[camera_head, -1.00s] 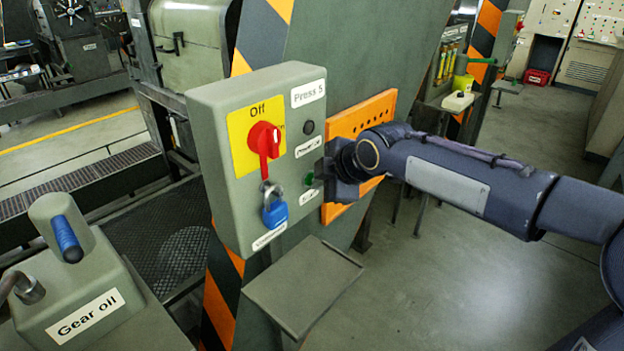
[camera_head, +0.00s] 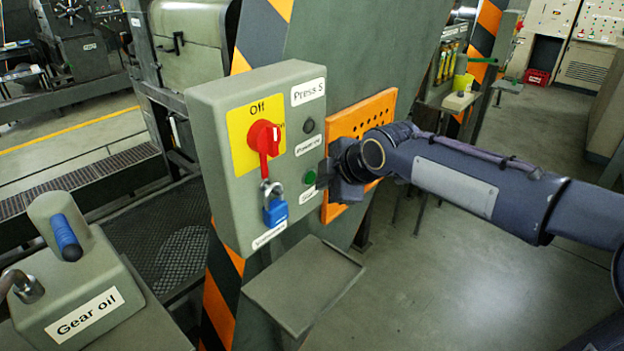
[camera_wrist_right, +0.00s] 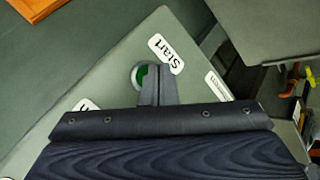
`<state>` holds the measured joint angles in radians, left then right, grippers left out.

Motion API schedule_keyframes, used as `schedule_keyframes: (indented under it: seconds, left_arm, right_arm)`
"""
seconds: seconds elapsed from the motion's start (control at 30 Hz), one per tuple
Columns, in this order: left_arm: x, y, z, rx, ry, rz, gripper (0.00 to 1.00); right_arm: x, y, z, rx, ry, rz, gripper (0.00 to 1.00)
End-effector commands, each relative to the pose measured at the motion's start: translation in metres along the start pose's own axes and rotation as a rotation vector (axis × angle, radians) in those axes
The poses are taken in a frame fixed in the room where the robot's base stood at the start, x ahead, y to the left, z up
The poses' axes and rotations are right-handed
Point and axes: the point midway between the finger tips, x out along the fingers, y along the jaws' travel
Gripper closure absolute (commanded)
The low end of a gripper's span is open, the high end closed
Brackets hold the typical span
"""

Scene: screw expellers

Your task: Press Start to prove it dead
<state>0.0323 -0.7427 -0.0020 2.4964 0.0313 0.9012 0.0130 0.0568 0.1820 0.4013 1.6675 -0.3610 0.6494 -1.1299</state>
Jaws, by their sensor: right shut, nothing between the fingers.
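The grey control box labelled "Press S" (camera_head: 235,200) is fixed to the green column. Its green Start button (camera_head: 310,178) is on the front face, above a small white label. My right gripper (camera_head: 322,176) is shut and empty, with its tips just to the right of the button. In the right wrist view the shut fingers (camera_wrist_right: 158,85) partly cover the green button (camera_wrist_right: 141,75), beside the "Start" label (camera_wrist_right: 166,54). I cannot tell whether they touch it. The red switch (camera_head: 264,138) on a yellow "Off" plate has a blue padlock (camera_head: 275,207) hanging below it. My left gripper is not in view.
A dark round lamp (camera_head: 308,125) sits above the button. An orange perforated panel (camera_head: 362,118) is behind my right gripper. A small grey shelf (camera_head: 303,285) juts out below the box. A "Gear oil" can (camera_head: 75,285) stands at lower left.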

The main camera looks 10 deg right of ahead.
Motion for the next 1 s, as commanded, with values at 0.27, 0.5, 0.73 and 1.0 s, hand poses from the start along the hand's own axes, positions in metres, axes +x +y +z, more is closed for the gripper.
schedule_keyframes:
  seconds: [0.27,0.5,0.73,1.0]
  left_arm:
    - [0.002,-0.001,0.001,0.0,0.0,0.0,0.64]
    - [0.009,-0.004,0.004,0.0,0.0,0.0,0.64]
    - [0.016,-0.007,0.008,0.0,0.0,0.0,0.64]
    - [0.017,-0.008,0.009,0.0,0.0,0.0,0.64]
  right_arm:
    - [-0.003,-0.003,0.004,0.0,-0.002,0.001,1.0]
    - [-0.019,-0.016,0.016,0.002,-0.003,0.0,1.0]
    - [-0.035,-0.027,0.028,0.001,-0.003,0.001,1.0]
    - [-0.042,-0.031,0.031,-0.001,-0.001,-0.001,1.0]
